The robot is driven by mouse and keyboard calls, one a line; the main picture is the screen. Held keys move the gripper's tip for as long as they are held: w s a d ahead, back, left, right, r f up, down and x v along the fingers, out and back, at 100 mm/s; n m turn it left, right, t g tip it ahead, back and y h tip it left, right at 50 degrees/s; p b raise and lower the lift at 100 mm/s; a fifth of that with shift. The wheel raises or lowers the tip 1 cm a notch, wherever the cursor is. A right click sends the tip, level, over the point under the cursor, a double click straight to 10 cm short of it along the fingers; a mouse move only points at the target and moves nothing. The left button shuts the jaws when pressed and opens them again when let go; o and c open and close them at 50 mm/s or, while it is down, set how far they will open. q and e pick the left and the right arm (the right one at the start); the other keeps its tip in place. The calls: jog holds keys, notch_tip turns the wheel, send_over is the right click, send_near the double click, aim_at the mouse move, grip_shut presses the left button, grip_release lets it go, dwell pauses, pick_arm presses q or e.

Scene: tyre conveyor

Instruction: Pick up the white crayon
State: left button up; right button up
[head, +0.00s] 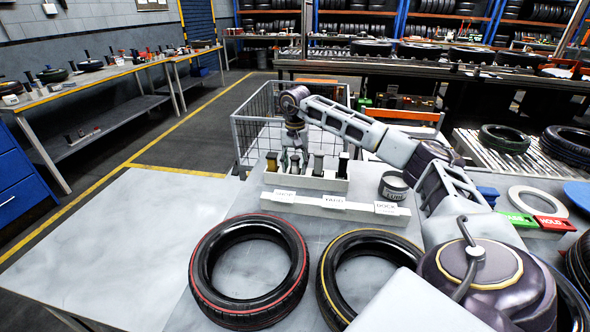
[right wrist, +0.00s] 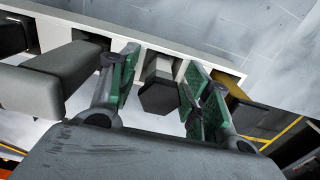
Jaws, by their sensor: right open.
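A white rack (head: 310,182) on the table holds several upright crayons in a row. In the head view, my right gripper (head: 294,152) points down over the second crayon from the left. In the right wrist view, my right gripper (right wrist: 160,95) is open, with its green-padded fingers on either side of a grey-looking hexagonal crayon (right wrist: 160,84). A gap shows between it and the fingers. It looks shaded, so I cannot tell for sure whether it is the white crayon. My left gripper is out of view.
A yellow crayon (right wrist: 236,108) stands close beside one finger, and a grey block-like crayon (right wrist: 62,75) beside the other. A labelled strip (head: 330,206) lies before the rack. A red-ringed tyre (head: 205,285) and a yellow-ringed tyre (head: 330,290) lie nearer. The table's left side is clear.

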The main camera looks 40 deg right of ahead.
jog(key=shift+c, duration=0.5)
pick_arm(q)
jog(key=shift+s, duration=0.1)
pick_arm(e)
jog(key=c, duration=0.9)
jog(key=shift+r, duration=0.15)
jog(key=shift+c, duration=0.2)
jog(key=shift+r, duration=0.6)
notch_tip(320, 180, up, 7)
jog(key=shift+p, duration=0.4)
jog(key=shift+r, duration=0.8)
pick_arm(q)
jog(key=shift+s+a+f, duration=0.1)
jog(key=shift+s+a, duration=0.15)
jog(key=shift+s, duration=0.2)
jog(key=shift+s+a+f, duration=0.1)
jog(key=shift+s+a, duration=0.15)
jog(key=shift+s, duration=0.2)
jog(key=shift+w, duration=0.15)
